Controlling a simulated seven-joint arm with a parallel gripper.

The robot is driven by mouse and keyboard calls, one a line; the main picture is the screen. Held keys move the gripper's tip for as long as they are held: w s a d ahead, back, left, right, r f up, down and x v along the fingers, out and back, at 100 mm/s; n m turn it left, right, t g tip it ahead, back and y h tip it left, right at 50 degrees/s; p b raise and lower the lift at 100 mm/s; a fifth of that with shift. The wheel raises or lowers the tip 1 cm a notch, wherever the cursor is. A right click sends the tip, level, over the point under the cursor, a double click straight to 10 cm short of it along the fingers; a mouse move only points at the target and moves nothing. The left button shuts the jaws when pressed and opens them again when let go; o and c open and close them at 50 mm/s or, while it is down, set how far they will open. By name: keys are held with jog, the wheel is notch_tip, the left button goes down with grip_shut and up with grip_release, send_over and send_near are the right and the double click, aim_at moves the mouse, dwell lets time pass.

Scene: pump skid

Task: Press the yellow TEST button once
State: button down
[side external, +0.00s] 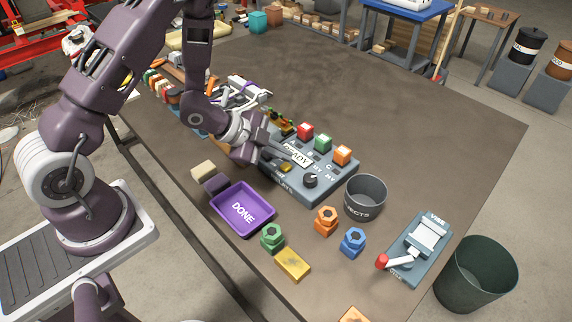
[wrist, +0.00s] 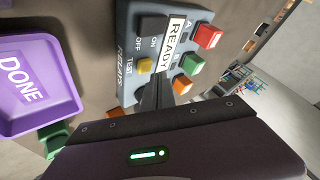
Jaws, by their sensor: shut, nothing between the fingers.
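The grey-blue control box (side external: 335,189) stands on the table and carries a READY display (side external: 297,153). The yellow TEST button (wrist: 144,65) sits beside the TEST label in the wrist view; it also shows as a small yellow spot in the side external view (side external: 285,168). My gripper (wrist: 159,76) is shut and empty, with its dark fingertips over the box, just right of the yellow button in the wrist view. In the side external view my gripper (side external: 272,162) is close to the button's left. I cannot tell whether it touches the box.
The box also has red (side external: 305,131), green (side external: 323,143) and orange (side external: 342,154) buttons and a black knob (side external: 310,180). A purple DONE tray (side external: 266,222), a grey bin (side external: 380,194) and a vise (side external: 419,249) stand nearby. The table's far right is clear.

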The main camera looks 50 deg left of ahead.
aim_at(282, 166)
dwell(0.5)
jog(key=shift+f, duration=0.4)
jog(key=shift+f, duration=0.45)
dwell(0.5)
jog(key=shift+r, duration=0.85)
jog(key=shift+r, duration=2.5)
